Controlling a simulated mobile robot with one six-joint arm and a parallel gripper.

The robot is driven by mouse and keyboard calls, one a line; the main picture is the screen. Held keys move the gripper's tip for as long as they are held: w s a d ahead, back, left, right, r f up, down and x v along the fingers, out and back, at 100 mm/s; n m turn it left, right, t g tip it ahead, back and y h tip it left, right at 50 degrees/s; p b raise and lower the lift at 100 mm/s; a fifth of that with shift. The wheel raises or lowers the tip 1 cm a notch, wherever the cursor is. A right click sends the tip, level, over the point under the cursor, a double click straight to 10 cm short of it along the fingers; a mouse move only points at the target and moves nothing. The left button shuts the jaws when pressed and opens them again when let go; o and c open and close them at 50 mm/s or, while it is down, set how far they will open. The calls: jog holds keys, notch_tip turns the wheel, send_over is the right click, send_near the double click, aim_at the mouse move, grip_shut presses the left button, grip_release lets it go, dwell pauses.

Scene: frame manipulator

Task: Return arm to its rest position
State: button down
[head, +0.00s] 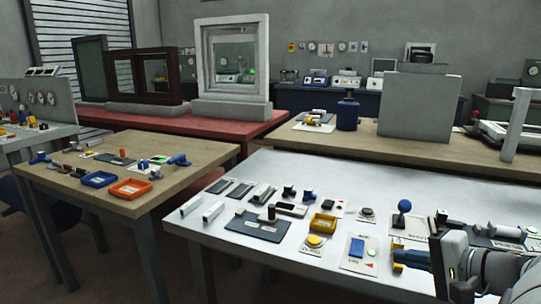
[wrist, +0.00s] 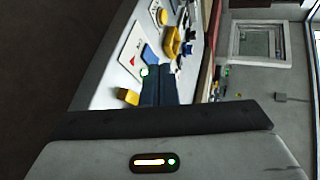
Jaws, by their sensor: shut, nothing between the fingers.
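My gripper (head: 400,257) is at the lower right of the head view, low over or beside the right end of the white table (head: 215,247). Its blue fingers point left across the table. In the wrist view the two dark fingers (wrist: 160,72) lie together with nothing held between them. A yellow piece (wrist: 127,96) shows close beside the fingers; I cannot tell if it touches them. My arm's wrist fills the lower right corner of the head view, and the rest of the arm is out of view.
A wooden table (head: 150,208) with orange and blue trays stands left. A grey box (head: 420,105) stands behind.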

jog(key=s+a+r+n+g+h+p, duration=0.7)
jog(key=a+r+n+p, duration=0.4)
jog(key=p, duration=1)
jog(key=shift+s+a+r+n+g+h+p, duration=0.35)
jog(key=shift+s+a+r+g, duration=0.3)
jog(key=shift+r, duration=0.25)
jog(key=shift+d, duration=0.1)
